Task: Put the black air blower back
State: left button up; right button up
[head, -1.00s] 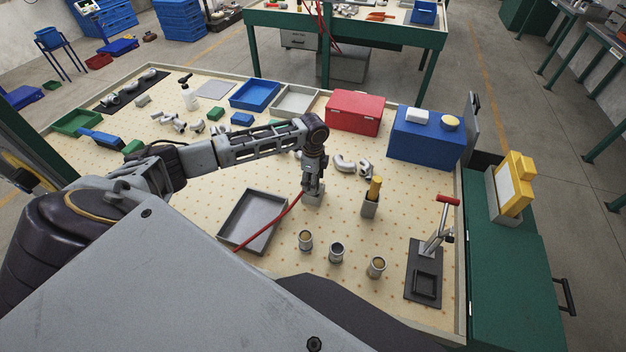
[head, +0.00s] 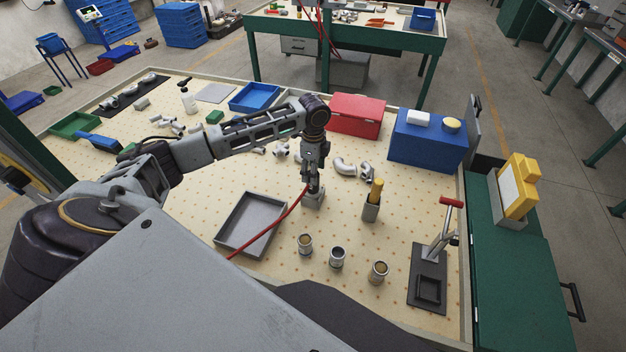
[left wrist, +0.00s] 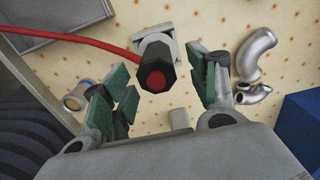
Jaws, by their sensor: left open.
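The black air blower (left wrist: 155,72) shows in the left wrist view as a black body with a red end and the red hose (left wrist: 85,39) beside it. It appears to stand upright in a small light grey holder (left wrist: 172,38). In the head view the holder (head: 315,202) is on the bench below my left gripper (head: 314,183), which hides most of the blower. My left gripper (left wrist: 166,92) is open, its green-padded fingers apart on either side of the blower, not touching it. My right gripper is not in view.
A grey tray (head: 222,232) lies left of the holder, with the red hose crossing it. Several metal cups (head: 337,258) stand in front. A holder with a yellow-handled tool (head: 371,210), pipe elbows (head: 344,167) and a red-handled press (head: 428,275) are to the right.

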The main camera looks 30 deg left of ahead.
pick_arm(q)
jog(key=shift+r, duration=3.95)
jog(key=shift+f, duration=0.1)
